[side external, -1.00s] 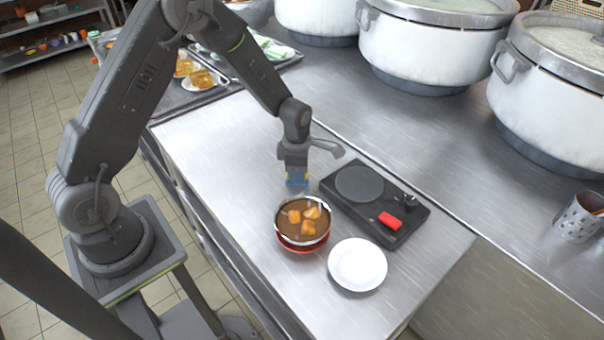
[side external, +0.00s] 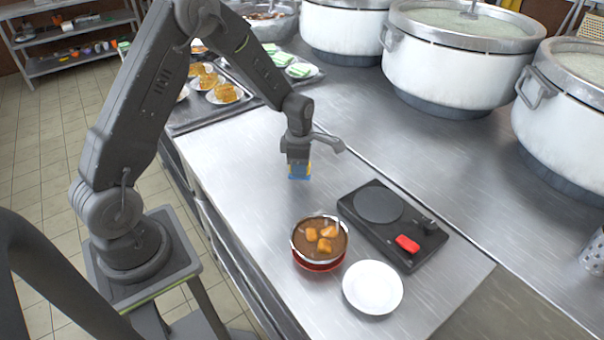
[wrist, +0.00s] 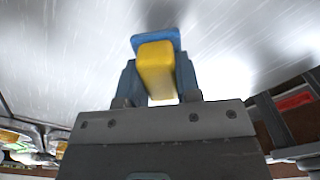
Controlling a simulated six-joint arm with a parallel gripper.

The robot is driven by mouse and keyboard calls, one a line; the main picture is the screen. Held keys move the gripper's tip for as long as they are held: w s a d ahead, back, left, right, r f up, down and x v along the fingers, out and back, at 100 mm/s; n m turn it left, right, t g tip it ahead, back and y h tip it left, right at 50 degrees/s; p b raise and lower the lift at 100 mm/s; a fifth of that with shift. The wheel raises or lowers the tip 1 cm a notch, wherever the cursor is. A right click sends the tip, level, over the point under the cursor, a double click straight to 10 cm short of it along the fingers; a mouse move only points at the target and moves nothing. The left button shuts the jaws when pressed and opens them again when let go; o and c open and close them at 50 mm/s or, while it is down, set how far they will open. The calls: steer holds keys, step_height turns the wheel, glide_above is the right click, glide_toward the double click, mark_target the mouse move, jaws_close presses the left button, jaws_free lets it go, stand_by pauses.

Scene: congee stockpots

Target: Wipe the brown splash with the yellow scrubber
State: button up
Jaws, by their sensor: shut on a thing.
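My gripper (side external: 299,175) is above the steel counter (side external: 232,165), behind the bowl in the side view. In the wrist view my gripper (wrist: 157,82) is shut on the yellow scrubber (wrist: 156,68), a yellow block between its blue fingers. A blue piece shows at the block's far end; I cannot tell whether it is part of the scrubber. Only a little yellow shows in the side view. I cannot make out the brown splash in any view. The gap between scrubber and counter is hard to judge.
A bowl of brown stew (side external: 320,240) and a white plate (side external: 372,287) stand at the front. A black burner (side external: 392,222) with a red piece (side external: 407,243) is to the right. Large white pots (side external: 455,55) line the back. Food trays (side external: 190,120) are at the back left.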

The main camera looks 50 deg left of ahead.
steer(key=shift+r, duration=2.7)
